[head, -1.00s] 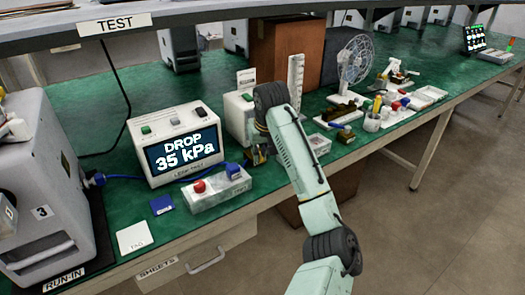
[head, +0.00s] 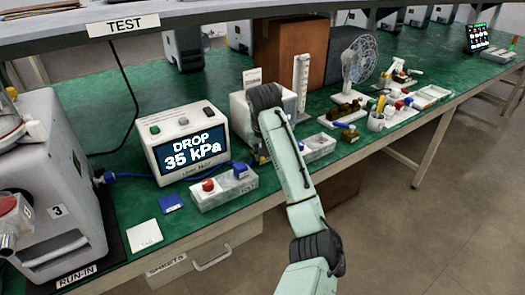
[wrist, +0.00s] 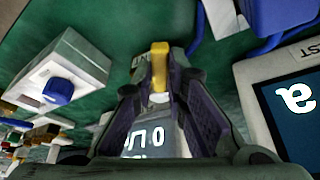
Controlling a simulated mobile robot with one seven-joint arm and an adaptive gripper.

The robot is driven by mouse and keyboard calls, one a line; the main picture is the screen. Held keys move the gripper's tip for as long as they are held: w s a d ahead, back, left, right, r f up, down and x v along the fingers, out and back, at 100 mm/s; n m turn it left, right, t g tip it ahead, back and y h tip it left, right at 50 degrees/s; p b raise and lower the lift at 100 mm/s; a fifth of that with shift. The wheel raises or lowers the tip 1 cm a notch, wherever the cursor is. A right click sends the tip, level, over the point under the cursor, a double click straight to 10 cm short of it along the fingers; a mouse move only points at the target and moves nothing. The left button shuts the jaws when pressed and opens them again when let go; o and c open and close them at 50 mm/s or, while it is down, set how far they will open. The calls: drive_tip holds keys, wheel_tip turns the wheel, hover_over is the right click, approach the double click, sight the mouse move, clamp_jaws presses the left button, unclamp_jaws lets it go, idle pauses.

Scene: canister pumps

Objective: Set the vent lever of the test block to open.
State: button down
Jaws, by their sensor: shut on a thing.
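In the wrist view a yellow lever (wrist: 159,66) stands between the tips of my gripper (wrist: 157,92), which is shut on it. A grey body with white printed characters (wrist: 150,138) shows below it, between the fingers; its wording is cut off. In the head view my gripper (head: 260,156) hangs low in front of a grey box (head: 238,112), mostly hidden by my arm. I cannot tell the lever's setting. The leak tester's screen (head: 187,148) reads DROP 35 kPa; its edge also shows in the wrist view (wrist: 292,102).
Left of my gripper lies a pale block (head: 215,196) with a red knob and a blue part. A blue hose (head: 130,175) runs behind it. A white box with a blue knob (wrist: 57,92) is close on the other side. A fan (head: 359,57) stands further right.

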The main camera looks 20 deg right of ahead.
drive_tip(key=shift+f, duration=0.1)
drive_tip(key=c, duration=1.6)
unclamp_jaws()
drive_tip(key=v, duration=1.2)
drive_tip(key=shift+s, duration=0.15)
